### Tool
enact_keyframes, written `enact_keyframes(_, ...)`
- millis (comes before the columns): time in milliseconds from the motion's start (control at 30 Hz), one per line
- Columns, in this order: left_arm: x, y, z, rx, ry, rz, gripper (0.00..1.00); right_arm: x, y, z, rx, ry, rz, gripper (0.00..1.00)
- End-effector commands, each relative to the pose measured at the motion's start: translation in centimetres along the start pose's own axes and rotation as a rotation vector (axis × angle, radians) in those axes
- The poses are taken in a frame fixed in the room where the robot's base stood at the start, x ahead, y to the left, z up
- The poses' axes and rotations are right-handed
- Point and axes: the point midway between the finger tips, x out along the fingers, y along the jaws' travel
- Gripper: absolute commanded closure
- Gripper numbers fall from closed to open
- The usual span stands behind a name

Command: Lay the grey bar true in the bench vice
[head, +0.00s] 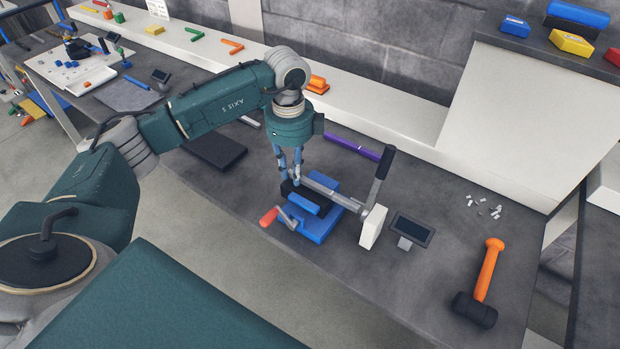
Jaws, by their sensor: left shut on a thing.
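The blue bench vice (318,226) stands on the bench, with dark jaws on top and a red-ended crank handle (269,217) at its front left. The grey bar (335,194) runs from the vice jaws down to the right. My left gripper (291,178) points down over the vice and is shut on the bar near its left end. The bar's seat in the jaws is partly hidden by the fingers, and I cannot tell whether it touches the jaws. My right gripper is out of view.
A small dark screen (412,231), an orange mallet (488,268) and scraps lie farther right. A purple strip (352,147) lies behind; a dark pad (215,152) lies left.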

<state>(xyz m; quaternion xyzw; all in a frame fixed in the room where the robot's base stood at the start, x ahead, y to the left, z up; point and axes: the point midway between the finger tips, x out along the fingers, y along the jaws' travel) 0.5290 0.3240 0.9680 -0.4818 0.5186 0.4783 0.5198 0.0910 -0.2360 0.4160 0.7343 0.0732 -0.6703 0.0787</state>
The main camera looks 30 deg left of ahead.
Motion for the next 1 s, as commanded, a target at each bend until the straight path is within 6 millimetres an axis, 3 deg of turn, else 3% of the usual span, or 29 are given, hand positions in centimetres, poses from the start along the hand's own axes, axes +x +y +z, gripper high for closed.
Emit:
enact_keyframes(533, 1.1, -0.1, 0.0, 0.0, 0.001, -0.003, 1.0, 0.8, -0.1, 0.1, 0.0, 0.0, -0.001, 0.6)
enact_keyframes(567, 1.1, -0.1, 0.0, 0.0, 0.001, -0.003, 0.74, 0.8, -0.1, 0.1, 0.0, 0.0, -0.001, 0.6)
enact_keyframes(633, 1.1, -0.1, 0.0, 0.0, 0.001, -0.002, 0.6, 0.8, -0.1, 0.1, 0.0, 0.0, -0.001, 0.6)
enact_keyframes(1000, 0.8, 0.0, 0.0, 0.0, 0.0, 0.0, 0.58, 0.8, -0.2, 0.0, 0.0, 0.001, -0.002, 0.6)
